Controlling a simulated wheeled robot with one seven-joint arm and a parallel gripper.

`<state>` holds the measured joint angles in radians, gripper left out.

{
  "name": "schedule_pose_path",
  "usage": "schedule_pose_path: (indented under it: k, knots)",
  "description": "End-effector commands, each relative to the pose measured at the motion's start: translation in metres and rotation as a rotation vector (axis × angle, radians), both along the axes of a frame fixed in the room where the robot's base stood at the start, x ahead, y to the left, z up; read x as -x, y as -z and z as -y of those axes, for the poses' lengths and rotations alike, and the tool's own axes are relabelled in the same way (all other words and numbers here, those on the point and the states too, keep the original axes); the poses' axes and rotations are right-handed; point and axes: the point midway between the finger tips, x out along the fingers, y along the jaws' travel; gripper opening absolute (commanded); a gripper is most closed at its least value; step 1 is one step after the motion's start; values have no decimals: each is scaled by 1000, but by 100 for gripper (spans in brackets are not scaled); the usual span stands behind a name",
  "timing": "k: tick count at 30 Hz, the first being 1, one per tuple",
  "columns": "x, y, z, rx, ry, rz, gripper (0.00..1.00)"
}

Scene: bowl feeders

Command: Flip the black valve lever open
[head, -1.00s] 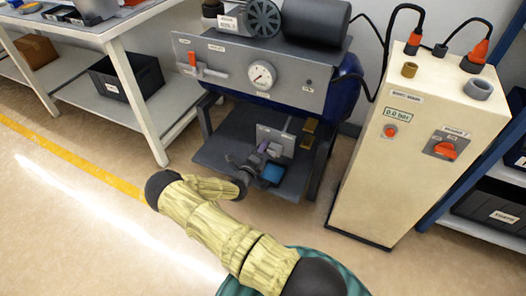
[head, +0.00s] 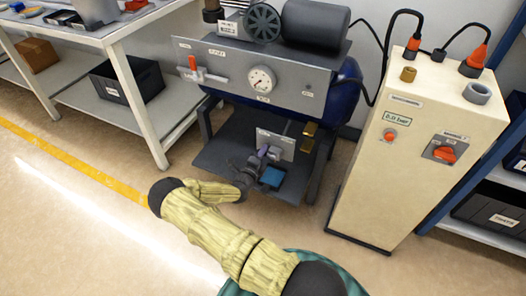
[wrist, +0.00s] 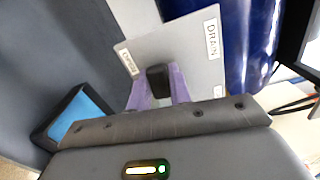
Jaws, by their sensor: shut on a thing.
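The black valve lever (wrist: 160,78) shows its dark end in front of a grey plate (wrist: 190,50) labelled DRAIN in the wrist view. My gripper (wrist: 159,93) has its two purple fingers on either side of the lever and is shut on it. In the head view my gripper (head: 264,156) is at the same small plate (head: 276,144), low under the compressor. The rest of the lever and its pivot are hidden behind the fingers and the gripper body.
A blue-lined black tray (wrist: 75,115) lies left of the plate; it also shows in the head view (head: 272,177). Above is a grey panel with a gauge (head: 261,79) and a red-handled valve (head: 194,66). A cream cabinet (head: 385,175) stands right. Floor at left is clear.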

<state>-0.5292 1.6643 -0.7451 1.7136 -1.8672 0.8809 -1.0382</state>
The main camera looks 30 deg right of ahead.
Motion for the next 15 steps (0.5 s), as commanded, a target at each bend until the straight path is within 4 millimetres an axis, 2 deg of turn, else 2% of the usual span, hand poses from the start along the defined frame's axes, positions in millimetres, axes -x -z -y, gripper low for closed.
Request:
schedule_pose_path:
  k: [6,15]
  knots:
    - [0,6,-1,82,0,-110,0]
    - [0,8,0,92,1,-125,0]
